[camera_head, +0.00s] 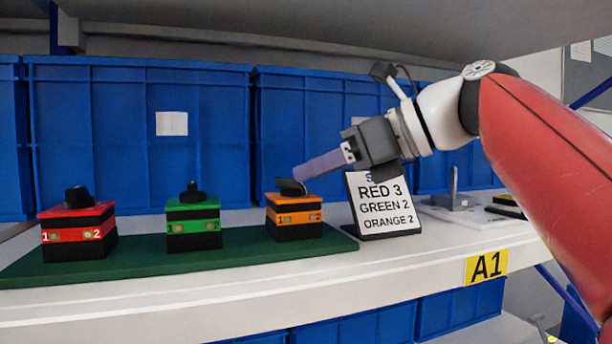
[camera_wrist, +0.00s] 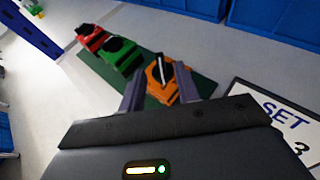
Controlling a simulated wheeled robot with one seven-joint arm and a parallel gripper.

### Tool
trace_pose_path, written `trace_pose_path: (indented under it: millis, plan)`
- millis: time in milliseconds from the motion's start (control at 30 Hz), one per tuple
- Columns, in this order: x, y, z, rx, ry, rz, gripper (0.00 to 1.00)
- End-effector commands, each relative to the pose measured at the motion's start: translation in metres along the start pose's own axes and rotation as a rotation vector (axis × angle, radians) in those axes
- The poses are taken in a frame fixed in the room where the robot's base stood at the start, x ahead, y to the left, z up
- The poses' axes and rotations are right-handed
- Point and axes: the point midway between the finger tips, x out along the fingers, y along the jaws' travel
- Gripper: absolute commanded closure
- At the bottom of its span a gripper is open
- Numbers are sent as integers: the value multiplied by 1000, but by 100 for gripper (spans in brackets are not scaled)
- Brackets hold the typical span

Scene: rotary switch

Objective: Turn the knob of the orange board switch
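The orange board switch (camera_head: 294,217) is an orange and black box at the right end of a green base plate (camera_head: 180,257). Its black knob (camera_head: 290,186) is on top and partly hidden by my gripper. In the wrist view the orange switch (camera_wrist: 171,90) shows between and just beyond my fingers, its knob (camera_wrist: 159,72) marked with a white line. My gripper (camera_head: 299,174) reaches down at a slant from the right, fingertips close at the knob. In the wrist view my gripper (camera_wrist: 160,85) has its two fingers apart, with nothing clasped. I cannot tell whether they touch the knob.
A green switch (camera_head: 194,222) and a red switch (camera_head: 78,228) stand to the left on the same plate. A sign (camera_head: 384,205) reading "RED 3, GREEN 2, ORANGE 2" stands close at right. Blue bins (camera_head: 140,95) line the back; a shelf is overhead.

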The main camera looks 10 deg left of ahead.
Motion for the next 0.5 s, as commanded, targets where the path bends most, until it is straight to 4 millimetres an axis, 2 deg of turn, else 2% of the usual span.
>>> trace_pose_path:
  millis: [100,200,467,500]
  plan:
    - [14,0,0,1,0,1,67]
    - [19,0,0,1,0,0,67]
    - [20,0,0,1,0,0,67]
    - [20,0,0,1,0,0,71]
